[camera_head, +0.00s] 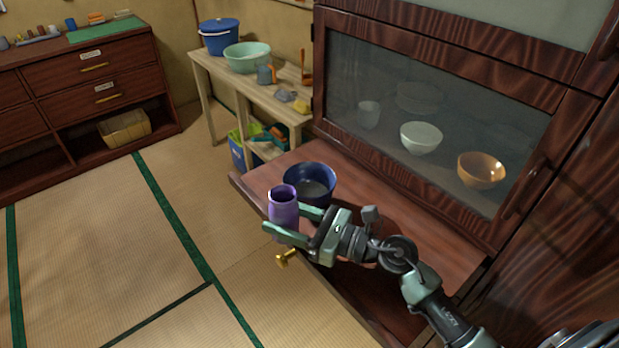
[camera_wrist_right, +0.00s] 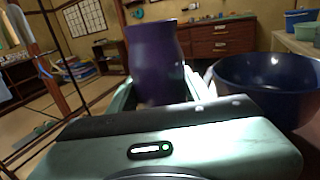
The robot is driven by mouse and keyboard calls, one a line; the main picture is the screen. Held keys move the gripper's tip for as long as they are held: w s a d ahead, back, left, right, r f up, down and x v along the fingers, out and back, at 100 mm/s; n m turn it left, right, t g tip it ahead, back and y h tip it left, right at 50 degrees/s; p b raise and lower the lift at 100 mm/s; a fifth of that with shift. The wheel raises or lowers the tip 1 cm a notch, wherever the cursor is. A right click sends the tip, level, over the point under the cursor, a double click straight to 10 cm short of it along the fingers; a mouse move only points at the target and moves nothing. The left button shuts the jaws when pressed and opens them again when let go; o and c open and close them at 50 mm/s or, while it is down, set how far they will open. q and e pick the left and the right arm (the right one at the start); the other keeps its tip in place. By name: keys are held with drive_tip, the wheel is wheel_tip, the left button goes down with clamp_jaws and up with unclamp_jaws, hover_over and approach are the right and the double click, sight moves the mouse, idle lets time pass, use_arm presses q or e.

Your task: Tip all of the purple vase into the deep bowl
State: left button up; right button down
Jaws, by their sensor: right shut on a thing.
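The purple vase (camera_head: 283,208) is upright at the front left of the dark blue deep bowl (camera_head: 310,182). My right gripper (camera_head: 294,225) is shut on the vase, one finger on each side of it. In the right wrist view the vase (camera_wrist_right: 155,62) stands between the fingers, and the bowl (camera_wrist_right: 268,85) is to its right. The bowl rests on the pull-out wooden shelf of the cabinet. I cannot see what is inside the vase. My left gripper is in neither view.
The wooden shelf (camera_head: 400,235) is clear to the right of the bowl. Behind it, a glass-fronted cabinet (camera_head: 345,85) holds a pale bowl and an orange bowl. A low bench (camera_head: 220,78) at the back carries a blue bucket and a green basin. Tatami floor lies left.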

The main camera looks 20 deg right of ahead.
sight(296, 203)
drive_tip(key=shift+r, duration=0.1)
idle(0.4)
wheel_tip(296, 203, up, 6)
drive_tip(key=p, duration=0.5)
drive_tip(key=shift+p, duration=0.35)
